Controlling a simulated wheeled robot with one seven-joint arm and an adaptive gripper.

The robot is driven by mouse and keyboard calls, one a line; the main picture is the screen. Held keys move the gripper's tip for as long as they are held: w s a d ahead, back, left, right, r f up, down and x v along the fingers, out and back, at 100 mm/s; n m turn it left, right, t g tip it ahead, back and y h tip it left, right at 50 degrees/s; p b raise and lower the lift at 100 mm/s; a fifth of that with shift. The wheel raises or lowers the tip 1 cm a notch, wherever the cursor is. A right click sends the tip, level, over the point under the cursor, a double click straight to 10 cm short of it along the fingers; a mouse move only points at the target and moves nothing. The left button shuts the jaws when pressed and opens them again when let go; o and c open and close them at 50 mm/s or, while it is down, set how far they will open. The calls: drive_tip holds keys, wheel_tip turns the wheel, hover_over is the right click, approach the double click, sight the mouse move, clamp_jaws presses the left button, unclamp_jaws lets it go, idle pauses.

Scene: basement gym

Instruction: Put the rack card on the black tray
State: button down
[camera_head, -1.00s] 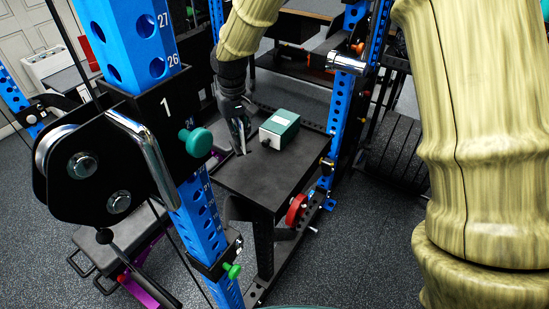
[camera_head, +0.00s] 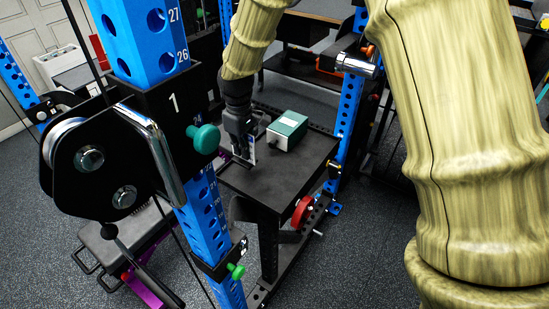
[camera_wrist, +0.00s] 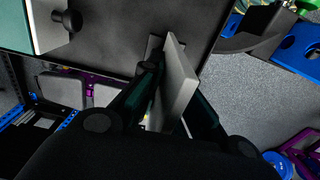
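The rack card (camera_wrist: 177,85) is a thin, light grey plate, standing on edge between the two fingers of my gripper (camera_wrist: 174,88) in the wrist view. The fingers press it from both sides. In the head view my gripper (camera_head: 246,157) points down over the left back part of the black tray (camera_head: 285,185), a flat dark top on a rack stand. The card's pale face (camera_head: 252,154) shows there beside the fingers. The tray (camera_wrist: 110,45) fills the upper middle of the wrist view. I cannot tell whether the card's lower end touches it.
A green box (camera_head: 287,130) with a pale front stands at the tray's back, just right of my gripper; its knob (camera_wrist: 68,21) shows in the wrist view. Blue rack uprights (camera_head: 207,205) stand left and right (camera_head: 348,115). The tray's front half is bare.

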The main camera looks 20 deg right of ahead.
drive_tip(key=s+d, duration=0.1)
drive_tip(key=d, duration=0.1)
drive_tip(key=s+d+p, duration=0.1)
drive_tip(key=d, duration=0.2)
drive_tip(key=s+d+f+p, duration=0.1)
drive_tip(key=d, duration=0.2)
drive_tip(key=shift+s+d, duration=0.1)
drive_tip(key=shift+s, duration=0.05)
drive_tip(key=shift+f+p, duration=0.55)
drive_tip(key=shift+f, duration=1.2)
drive_tip(key=shift+f, duration=0.1)
drive_tip(key=c, duration=1.6)
unclamp_jaws()
drive_tip(key=shift+c, duration=0.2)
wheel_tip(320, 180, up, 12)
drive_tip(key=b, duration=0.2)
drive_tip(key=shift+b, duration=0.35)
